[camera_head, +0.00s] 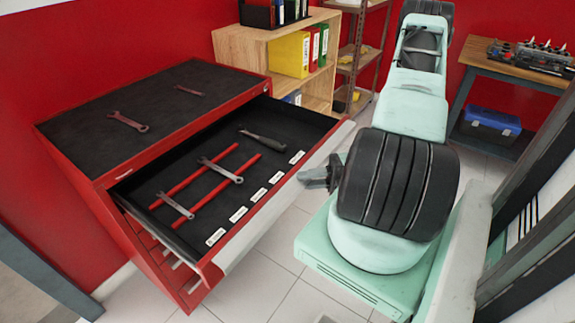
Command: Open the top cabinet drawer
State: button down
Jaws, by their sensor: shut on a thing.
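The red tool cabinet (115,165) stands against the red wall at left. Its top drawer (165,180) is pulled well out, showing a black liner with wrenches, red rods and a dark-handled tool. A pale handle strip (284,212) runs along the drawer's front. My gripper (306,179) is at the right part of this front edge, shut on the drawer handle. Its fingertips and the exact grip are partly hidden by the angle. My mint-green arm stretches from the gripper across the right of the view.
Wrenches (128,121) lie on the black cabinet top. A wooden shelf (240,48) with binders (290,55) stands behind the cabinet. A workbench (520,68) with a blue case (490,122) below it is at back right. Tiled floor (285,250) is clear before the drawer.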

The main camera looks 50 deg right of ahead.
jog(key=shift+s+d+f, duration=0.1)
jog(key=shift+s+f, duration=0.05)
jog(key=shift+s, duration=0.75)
jog(key=shift+s+f, duration=0.15)
jog(key=shift+s, duration=0.7)
jog(key=c, duration=1.3)
grip_release()
jog(key=shift+w+r, duration=0.1)
jog(key=shift+d, duration=0.1)
jog(key=shift+b+v, duration=1.75)
jog(key=shift+v, duration=6.95)
